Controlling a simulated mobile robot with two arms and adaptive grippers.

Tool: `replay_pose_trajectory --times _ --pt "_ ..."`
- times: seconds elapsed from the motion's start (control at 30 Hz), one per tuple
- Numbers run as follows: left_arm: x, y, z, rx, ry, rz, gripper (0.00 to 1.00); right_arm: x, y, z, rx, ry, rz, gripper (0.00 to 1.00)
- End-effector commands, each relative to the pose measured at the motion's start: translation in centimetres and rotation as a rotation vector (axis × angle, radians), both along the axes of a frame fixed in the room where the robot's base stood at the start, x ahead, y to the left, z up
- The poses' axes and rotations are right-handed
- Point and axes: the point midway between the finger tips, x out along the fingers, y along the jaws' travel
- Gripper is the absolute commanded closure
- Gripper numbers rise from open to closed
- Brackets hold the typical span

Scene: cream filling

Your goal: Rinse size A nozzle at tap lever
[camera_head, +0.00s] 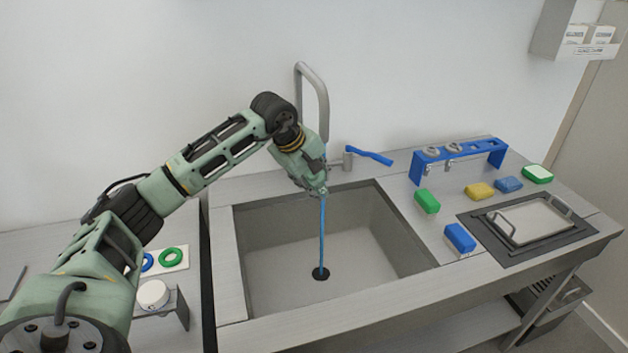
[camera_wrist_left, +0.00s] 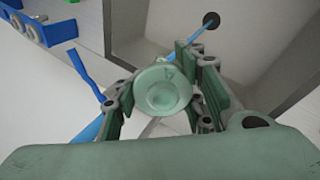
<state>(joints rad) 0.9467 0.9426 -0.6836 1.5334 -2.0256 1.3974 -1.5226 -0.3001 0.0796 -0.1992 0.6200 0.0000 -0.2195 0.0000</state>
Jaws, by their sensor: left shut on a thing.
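My left gripper (camera_head: 320,190) is over the sink (camera_head: 225,255), just below the tap spout (camera_head: 313,80). It is shut on a small piece, which I take to be the size A nozzle; the fingers mostly hide it in the head view. A blue water stream (camera_head: 322,235) runs from the gripper to the drain (camera_head: 320,273). The blue tap lever (camera_head: 370,155) points right; it also shows in the left wrist view (camera_wrist_left: 85,72). My right gripper is not in view.
A blue rack (camera_head: 477,154) holding metal nozzles stands right of the sink. A green ring (camera_head: 173,257) lies on the left counter.

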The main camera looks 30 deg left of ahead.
Motion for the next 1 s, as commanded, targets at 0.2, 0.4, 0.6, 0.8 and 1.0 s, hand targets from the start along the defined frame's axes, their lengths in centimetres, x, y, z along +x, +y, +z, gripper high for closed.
replay_pose_trajectory --times 0.2,0.4,0.6,0.8,1.0 --pt "0.1 0.2 0.1 0.0 -0.002 0.001 0.99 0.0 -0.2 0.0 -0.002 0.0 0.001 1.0" --pt "0.2 0.9 0.1 0.0 -0.002 0.001 0.99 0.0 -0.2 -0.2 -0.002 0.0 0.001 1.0" --pt "0.3 1.2 0.1 -0.001 -0.002 0.0 0.99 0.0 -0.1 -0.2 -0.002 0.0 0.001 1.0" --pt "0.3 1.1 0.1 -0.001 -0.002 0.0 0.99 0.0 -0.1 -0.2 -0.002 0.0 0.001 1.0" --pt "0.1 0.5 0.1 -0.001 -0.002 0.0 0.99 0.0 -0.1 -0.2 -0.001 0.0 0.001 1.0"
